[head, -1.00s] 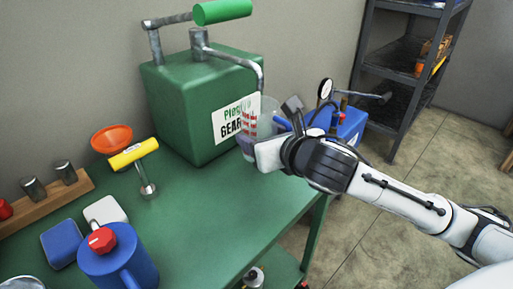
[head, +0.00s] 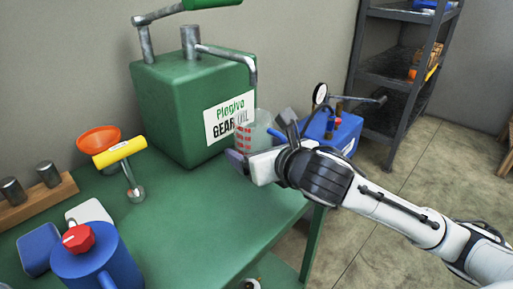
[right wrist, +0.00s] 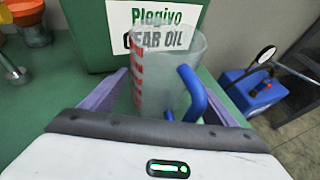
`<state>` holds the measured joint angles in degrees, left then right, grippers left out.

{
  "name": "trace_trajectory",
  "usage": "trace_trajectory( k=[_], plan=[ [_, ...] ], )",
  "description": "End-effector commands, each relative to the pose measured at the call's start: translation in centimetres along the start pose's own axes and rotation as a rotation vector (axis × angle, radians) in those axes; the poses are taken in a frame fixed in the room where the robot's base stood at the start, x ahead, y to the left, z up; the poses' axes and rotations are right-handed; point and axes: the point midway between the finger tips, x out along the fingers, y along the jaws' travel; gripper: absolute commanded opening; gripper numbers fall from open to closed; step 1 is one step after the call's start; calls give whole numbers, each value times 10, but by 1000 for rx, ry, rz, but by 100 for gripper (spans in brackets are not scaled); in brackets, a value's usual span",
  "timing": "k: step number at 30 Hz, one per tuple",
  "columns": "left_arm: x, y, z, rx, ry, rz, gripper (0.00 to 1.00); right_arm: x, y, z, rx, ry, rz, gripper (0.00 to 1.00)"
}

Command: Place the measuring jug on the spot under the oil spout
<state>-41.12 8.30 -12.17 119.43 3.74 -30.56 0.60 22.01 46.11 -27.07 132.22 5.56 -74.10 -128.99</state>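The measuring jug (head: 253,129) is translucent with red marks and a blue handle. It appears upright below the downturned oil spout (head: 253,76), with a gap under the tip. My right gripper (head: 246,164) is shut around the jug's sides; in the right wrist view, the jug (right wrist: 160,80) stands between the purple fingers, its handle on the right. The green oil can (head: 170,110) with a "GEAR OIL" label is just behind the jug. The jug's base is hidden, so I cannot tell if it touches the table. My left gripper is not in view.
A blue pump box (head: 345,135) with a gauge stands right of the jug. On the green table (head: 200,215) are a yellow-handled tool (head: 120,153), an orange funnel (head: 98,138) and a blue canister (head: 92,265). The front middle of the table is clear.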

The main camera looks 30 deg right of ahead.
Motion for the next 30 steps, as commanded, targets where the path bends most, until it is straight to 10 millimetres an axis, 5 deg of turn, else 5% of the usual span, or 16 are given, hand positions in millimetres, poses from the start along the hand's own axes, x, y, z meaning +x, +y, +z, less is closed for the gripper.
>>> trace_trajectory(
  k=[9, 19, 30],
  plan=[
    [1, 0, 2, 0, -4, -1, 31, -2, 1, 5, 2, -2, 3, 81],
    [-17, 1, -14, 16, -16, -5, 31, -69, 0, 9, -4, 5, 1, 81],
    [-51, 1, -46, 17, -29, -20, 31, -82, -2, 12, 8, 4, -10, 81]
  ],
)
